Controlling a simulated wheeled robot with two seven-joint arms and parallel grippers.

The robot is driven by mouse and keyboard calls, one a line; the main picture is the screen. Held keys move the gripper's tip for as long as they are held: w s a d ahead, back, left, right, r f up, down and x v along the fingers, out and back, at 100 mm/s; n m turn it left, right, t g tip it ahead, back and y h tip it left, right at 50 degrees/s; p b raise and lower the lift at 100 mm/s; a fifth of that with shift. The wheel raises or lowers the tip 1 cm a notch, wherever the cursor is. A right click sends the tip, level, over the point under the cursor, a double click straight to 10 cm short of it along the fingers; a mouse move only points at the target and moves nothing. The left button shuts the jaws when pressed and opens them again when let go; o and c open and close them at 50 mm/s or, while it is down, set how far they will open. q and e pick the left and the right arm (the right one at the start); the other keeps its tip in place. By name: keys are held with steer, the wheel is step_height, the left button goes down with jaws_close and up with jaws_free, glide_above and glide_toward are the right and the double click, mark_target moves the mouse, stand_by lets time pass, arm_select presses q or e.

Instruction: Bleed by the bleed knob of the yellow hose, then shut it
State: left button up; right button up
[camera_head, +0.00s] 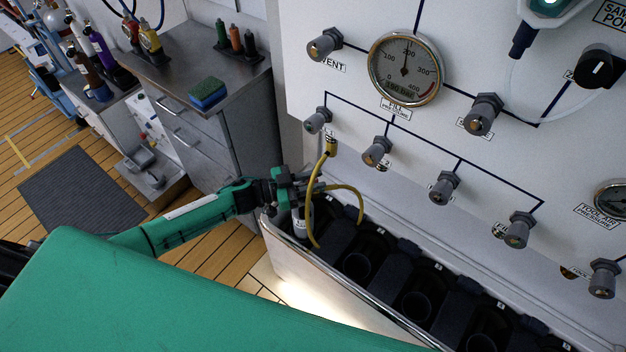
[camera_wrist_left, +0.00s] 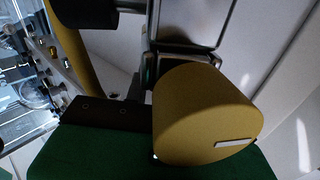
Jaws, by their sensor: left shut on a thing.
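The yellow hose (camera_head: 317,200) hangs from a fitting under the leftmost lower panel valve and loops down by the rack's left end. My left gripper (camera_head: 303,183) is beside the hose, over a pale bottle (camera_head: 301,222) in the first rack slot. In the left wrist view, a round yellow knob (camera_wrist_left: 205,115) with a white mark on its face sits at the fingers, and the left gripper is shut on it. Part of the yellow hose (camera_wrist_left: 75,50) passes at left. My right gripper is not in view.
The white panel carries a round fill pressure gauge (camera_head: 405,69) and several grey valve knobs, including the vent knob (camera_head: 324,45). The rack (camera_head: 330,290) has several dark slots below. A steel bench (camera_head: 190,80) with a sponge (camera_head: 208,93) stands at left.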

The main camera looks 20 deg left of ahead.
arm_select(q)
steer(key=o, duration=1)
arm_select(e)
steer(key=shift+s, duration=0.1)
arm_select(q)
steer(key=shift+s+a+f, duration=0.1)
steer(key=shift+s+a, duration=0.1)
steer(key=shift+a, duration=0.1)
steer(key=b+v, duration=0.2)
steer(key=v, duration=1.1)
steer(key=shift+b, duration=0.3)
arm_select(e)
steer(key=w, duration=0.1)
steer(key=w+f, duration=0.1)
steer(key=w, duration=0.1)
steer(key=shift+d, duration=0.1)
